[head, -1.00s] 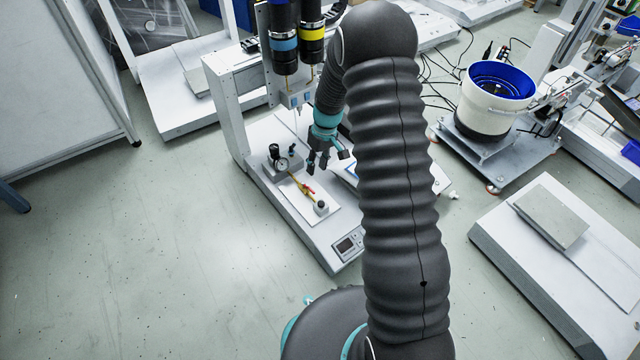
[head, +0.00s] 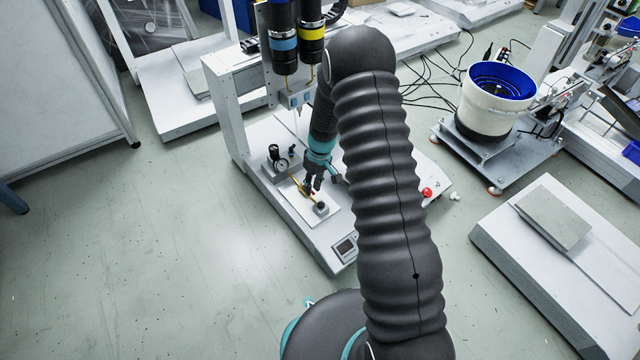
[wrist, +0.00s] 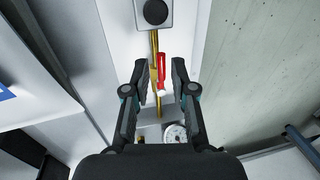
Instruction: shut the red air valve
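The red air valve lever (wrist: 161,68) shows in the wrist view between my fingertips, lying nearly parallel to the thin brass pipe (wrist: 154,45) and just right of it. My gripper (wrist: 160,66) is open, one finger on each side of the lever, with visible gaps to both. Whether the fingertips are down at lever height I cannot tell. In the head view my gripper (head: 314,184) is over the valve on the machine's white base, and only a bit of red shows beside the fingers. The yellow pipe (head: 299,187) runs toward a small grey block (head: 321,209).
A pressure gauge (head: 281,164) stands at the pipe's far end and also shows in the wrist view (wrist: 175,133). Screwdriver spindles (head: 284,45) hang behind my wrist. A red button (head: 427,192) is at the base's right. The floor at left is clear.

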